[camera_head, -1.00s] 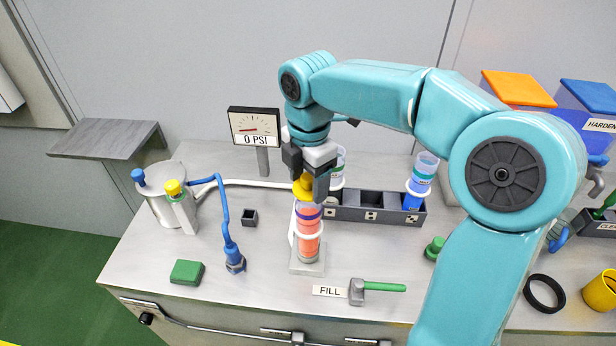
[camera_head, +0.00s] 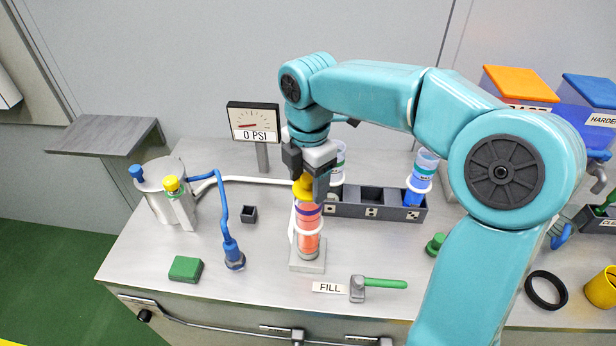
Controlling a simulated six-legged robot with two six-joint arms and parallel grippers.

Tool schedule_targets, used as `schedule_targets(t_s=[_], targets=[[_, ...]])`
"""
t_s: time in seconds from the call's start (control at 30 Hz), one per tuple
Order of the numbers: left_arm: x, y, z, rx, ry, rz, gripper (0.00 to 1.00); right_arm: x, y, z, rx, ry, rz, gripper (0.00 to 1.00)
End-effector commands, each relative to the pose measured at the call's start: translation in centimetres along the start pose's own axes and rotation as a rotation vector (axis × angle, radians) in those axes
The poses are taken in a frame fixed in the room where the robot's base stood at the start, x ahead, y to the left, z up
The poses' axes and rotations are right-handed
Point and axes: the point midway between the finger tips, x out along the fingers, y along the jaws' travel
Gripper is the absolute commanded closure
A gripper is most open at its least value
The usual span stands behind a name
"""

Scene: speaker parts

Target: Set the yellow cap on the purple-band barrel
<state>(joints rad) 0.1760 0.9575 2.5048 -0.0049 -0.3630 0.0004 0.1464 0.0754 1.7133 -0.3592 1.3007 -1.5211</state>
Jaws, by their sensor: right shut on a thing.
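The purple-band barrel (camera_head: 308,228) stands upright in a white ring holder on a small grey base. It is clear with orange-red contents and a purple band near its top. The yellow cap (camera_head: 302,188) is in my right gripper (camera_head: 310,180), directly over the barrel's mouth. The gripper is shut on the cap. The cap's lower edge is at or very close to the barrel's rim; the fingers partly hide it, so I cannot tell whether it is seated. My left gripper is not in view.
A grey rack (camera_head: 375,203) behind holds barrels, one with blue contents (camera_head: 420,180). A FILL label (camera_head: 329,287) and a green-handled hammer (camera_head: 365,287) lie in front. A blue hose fitting (camera_head: 233,255) and green block (camera_head: 185,269) stand left. A gauge (camera_head: 254,122) reads 0 PSI.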

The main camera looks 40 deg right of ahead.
Motion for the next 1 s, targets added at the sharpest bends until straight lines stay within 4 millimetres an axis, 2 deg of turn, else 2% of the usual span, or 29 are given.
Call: schedule_targets(t_s=[0.17, 0.2, 0.27, 0.53, 0.67, 0.77, 1.0], targets=[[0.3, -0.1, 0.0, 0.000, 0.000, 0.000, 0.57, 0.5, 0.0, 0.0, 0.000, 0.000, 0.000, 0.64], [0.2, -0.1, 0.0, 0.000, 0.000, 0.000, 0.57, 0.4, 0.0, 0.0, 0.000, 0.000, 0.000, 0.26], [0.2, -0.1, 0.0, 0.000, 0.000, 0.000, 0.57, 0.3, 0.0, 0.0, 0.000, 0.000, 0.000, 0.06], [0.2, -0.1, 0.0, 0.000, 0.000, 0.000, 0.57, 0.3, 0.0, 0.0, 0.000, 0.000, 0.000, 0.06], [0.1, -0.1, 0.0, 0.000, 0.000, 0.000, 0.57, -0.5, 0.1, 0.0, 0.000, 0.000, 0.004, 0.06], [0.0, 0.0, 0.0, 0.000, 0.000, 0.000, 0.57, -2.3, 0.1, 0.0, 0.001, 0.000, 0.005, 0.06], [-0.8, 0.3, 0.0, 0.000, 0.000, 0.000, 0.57, -8.8, 0.1, 0.0, 0.000, 0.000, 0.006, 0.06]])
